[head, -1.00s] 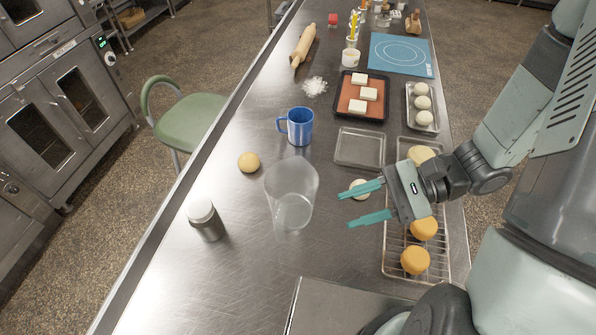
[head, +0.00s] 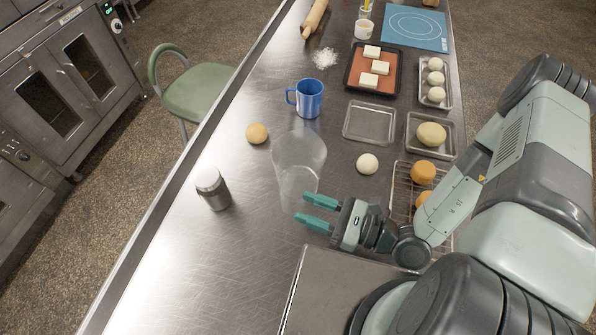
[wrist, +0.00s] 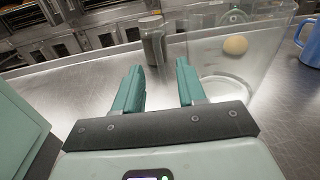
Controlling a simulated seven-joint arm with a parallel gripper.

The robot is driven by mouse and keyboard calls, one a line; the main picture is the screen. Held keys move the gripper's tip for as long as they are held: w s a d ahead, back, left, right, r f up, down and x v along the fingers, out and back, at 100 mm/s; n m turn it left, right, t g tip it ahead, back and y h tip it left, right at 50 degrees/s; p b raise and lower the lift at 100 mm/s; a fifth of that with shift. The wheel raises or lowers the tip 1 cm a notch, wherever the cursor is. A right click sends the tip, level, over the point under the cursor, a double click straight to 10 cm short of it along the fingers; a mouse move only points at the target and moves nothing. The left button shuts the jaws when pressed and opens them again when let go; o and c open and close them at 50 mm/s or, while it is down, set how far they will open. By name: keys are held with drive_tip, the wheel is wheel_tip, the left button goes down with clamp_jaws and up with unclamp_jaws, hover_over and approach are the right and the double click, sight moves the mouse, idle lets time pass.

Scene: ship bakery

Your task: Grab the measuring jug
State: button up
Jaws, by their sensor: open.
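The measuring jug (head: 299,165) is a clear, see-through vessel standing upright on the steel table in the head view. In the wrist view the jug (wrist: 235,62) stands just beyond my fingers, to the right of centre. My gripper (head: 318,211) is open and empty, with teal fingers pointing left, close to the near right side of the jug's base. In the wrist view my gripper (wrist: 160,85) has its fingers apart, and the right finger appears close to the jug's left side. I cannot tell whether they touch.
A grey lidded shaker (head: 213,189) stands left of the jug. A dough ball (head: 257,134) and a blue mug (head: 306,98) are behind it. A pale dough ball (head: 367,164) and a wire rack (head: 402,192) are to the right. A steel box (head: 330,290) is in front.

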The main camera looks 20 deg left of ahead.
sight(290, 202)
drive_tip(key=shift+w+a+r, duration=0.1)
drive_tip(key=shift+w+a, duration=0.05)
drive_tip(key=shift+a, duration=1.35)
drive_tip(key=shift+w+a+r, duration=0.1)
drive_tip(key=shift+a, duration=1.4)
clamp_jaws()
